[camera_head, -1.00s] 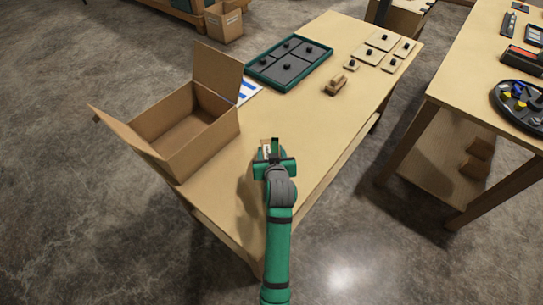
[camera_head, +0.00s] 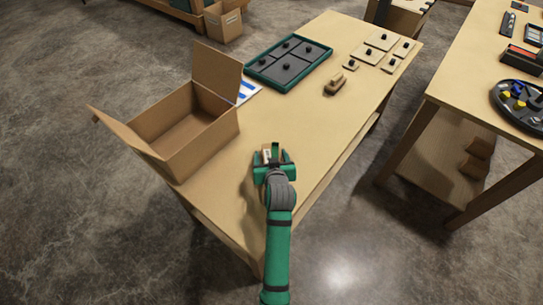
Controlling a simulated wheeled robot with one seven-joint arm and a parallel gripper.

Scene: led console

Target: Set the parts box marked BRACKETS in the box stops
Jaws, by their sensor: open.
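My green gripper (camera_head: 272,161) is over the near end of the wooden table. It is open, with its fingers apart around or just above a small tan item with a whitish patch (camera_head: 266,155). The gripper hides part of this item, and I cannot tell whether the fingers touch it. A large open cardboard box (camera_head: 190,140) stands to the left on the table, flaps spread. I can read no BRACKETS marking on anything. I cannot make out the box stops.
On the table (camera_head: 300,130), a green-rimmed tray with dark knobbed panels (camera_head: 288,66), a white-and-blue sheet (camera_head: 246,91), a wooden block (camera_head: 335,88) and several knobbed wooden plates (camera_head: 382,40) lie farther back. A second table (camera_head: 470,75) stands right across a floor gap.

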